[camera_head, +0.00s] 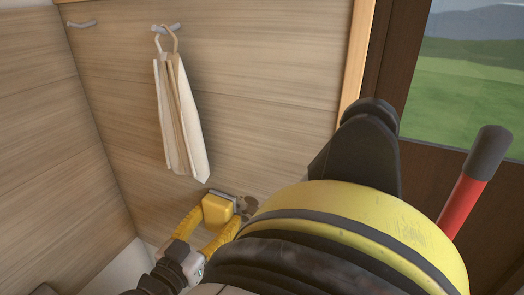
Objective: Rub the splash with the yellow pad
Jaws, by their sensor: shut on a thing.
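The yellow pad (216,210) is in the lower middle of the head view, against the wood-panelled wall. It has a grey strip along its upper, wall-facing side. My gripper (219,214) has yellow fingers on either side of the pad and is shut on it. The brown splash (246,206) is on the wall just right of the pad. The pad's right edge meets or overlaps the splash's left part; I cannot tell whether it presses on the wall. Part of the splash may be hidden behind the pad and my arm.
Another hook (82,24) is at upper left. A window (470,85) in a dark frame is at right. My large yellow-and-black arm link blocks the lower right.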

